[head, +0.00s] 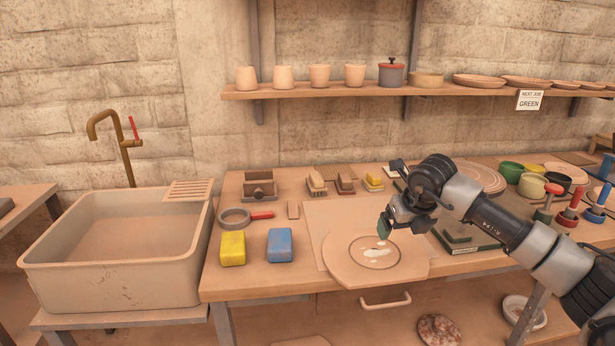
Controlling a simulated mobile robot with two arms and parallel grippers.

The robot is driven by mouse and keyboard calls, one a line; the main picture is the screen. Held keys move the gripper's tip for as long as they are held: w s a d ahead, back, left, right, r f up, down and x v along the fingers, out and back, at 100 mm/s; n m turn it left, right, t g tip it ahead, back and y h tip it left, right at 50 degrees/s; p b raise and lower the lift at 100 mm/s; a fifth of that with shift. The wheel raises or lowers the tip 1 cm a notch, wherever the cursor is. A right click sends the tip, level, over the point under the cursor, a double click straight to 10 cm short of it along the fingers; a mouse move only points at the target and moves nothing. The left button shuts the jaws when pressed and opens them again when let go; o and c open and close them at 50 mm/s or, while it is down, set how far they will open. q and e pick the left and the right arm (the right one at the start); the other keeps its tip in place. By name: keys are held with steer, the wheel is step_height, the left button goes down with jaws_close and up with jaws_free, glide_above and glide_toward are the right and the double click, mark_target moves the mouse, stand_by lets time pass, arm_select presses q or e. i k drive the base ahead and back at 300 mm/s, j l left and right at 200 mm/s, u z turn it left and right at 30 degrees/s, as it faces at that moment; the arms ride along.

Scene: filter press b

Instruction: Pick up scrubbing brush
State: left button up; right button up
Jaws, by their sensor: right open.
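Three small block-shaped items stand in a row at the back of the workbench: a tan one (317,184), a brown one (345,183) and one with yellow (373,182). They look like brushes, but they are too small to tell which is the scrubbing brush. My right gripper (384,228) comes in from the right with its dark green tips pointing down. It is open and hangs above the round board, in front of and apart from the row. My left gripper is not in view.
The round board (345,268) has a pale spill (377,252). A yellow block (233,248), a blue block (280,245) and a red-handled ring tool (236,217) lie left of it. A sink (110,275) stands at left; pots (510,172) stand at right. A shelf (300,92) hangs above.

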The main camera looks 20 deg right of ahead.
mark_target(315, 183)
steer(key=i, duration=1.4)
